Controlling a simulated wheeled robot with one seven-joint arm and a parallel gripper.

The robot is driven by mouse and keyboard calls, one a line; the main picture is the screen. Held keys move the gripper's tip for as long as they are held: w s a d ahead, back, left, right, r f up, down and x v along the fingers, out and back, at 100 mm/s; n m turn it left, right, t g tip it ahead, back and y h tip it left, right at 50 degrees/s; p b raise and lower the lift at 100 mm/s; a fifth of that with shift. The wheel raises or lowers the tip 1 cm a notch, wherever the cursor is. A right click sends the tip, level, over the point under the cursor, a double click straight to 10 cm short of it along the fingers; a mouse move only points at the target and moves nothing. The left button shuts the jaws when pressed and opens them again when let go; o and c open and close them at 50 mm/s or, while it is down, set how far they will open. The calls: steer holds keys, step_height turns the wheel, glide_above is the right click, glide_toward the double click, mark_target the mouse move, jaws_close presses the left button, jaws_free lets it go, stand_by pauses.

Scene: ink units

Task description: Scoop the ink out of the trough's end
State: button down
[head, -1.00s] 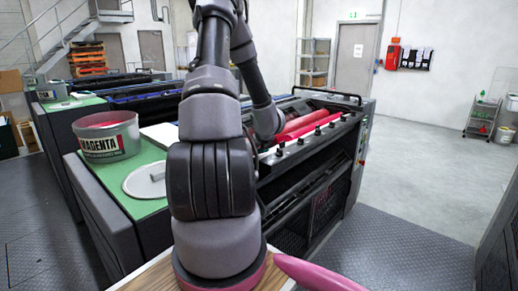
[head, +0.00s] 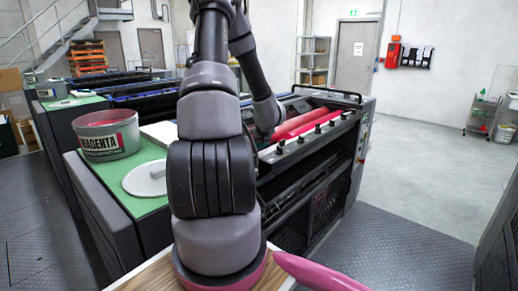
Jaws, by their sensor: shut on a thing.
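The ink trough (head: 322,128) runs along the top of the near press unit, with red-pink rollers (head: 300,123) behind it and a row of black knobs along its front edge. Magenta colour shows along it, but I cannot tell ink from roller at this size. My arm comes down over the trough's near left end and hides that end. My gripper and whatever it holds are hidden behind my arm. An open tin labelled MAGENTA (head: 107,135), with pink ink inside, stands on the green top at the left.
A round pale lid (head: 146,179) lies on the green top (head: 143,206) beside the tin. A black rail (head: 326,92) stands at the trough's far end. More press units stand behind at the left. The grey floor (head: 427,160) at the right is open.

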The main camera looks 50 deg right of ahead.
steer(key=shift+r, duration=4)
